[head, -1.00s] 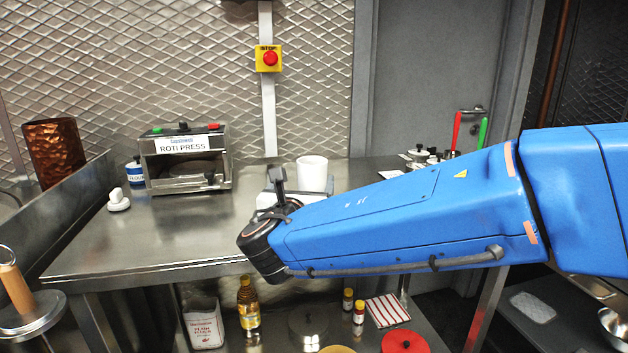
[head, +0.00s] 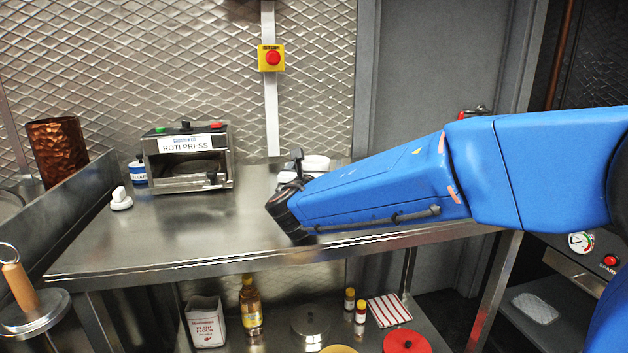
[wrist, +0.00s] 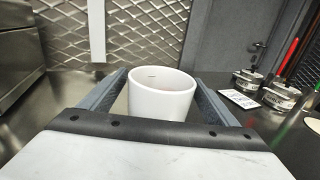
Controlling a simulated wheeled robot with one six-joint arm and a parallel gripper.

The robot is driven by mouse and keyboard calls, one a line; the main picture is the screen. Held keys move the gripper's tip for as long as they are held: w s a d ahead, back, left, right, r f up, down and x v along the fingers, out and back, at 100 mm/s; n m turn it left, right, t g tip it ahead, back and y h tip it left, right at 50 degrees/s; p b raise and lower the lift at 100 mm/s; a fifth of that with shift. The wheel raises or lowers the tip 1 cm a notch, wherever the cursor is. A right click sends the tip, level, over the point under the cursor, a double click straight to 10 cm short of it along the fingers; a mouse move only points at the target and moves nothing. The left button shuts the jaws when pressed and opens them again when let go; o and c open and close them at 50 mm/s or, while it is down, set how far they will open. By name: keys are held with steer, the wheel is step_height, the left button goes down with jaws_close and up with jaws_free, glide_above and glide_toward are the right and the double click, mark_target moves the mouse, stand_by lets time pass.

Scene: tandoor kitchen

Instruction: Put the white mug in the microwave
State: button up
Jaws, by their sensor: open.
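The white mug (wrist: 160,96) stands upright in the wrist view. My open gripper (wrist: 161,80) has one finger on each side of it. The mug's lower part is hidden by the gripper's pale body. I cannot tell whether the fingers touch the mug. In the head view my gripper is at the far side of the steel table (head: 200,230), largely hidden by my blue arm. I cannot clearly tell the mug apart from the white gripper there. No microwave is recognisable in view; the boxy appliance at left is labelled ROTI PRESS (head: 186,143).
A blue-and-white jar (head: 138,172) and a small white object (head: 121,200) stand left on the table. Metal pots (wrist: 281,95) and a white card (wrist: 240,99) lie right of the mug. Bottles stand on the lower shelf. The table's front left is clear.

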steer(key=shift+w+d, duration=0.1)
steer(key=shift+w, duration=1)
steer(key=shift+c, duration=0.5)
steer(key=c, duration=1.5)
steer(key=shift+r, duration=0.2)
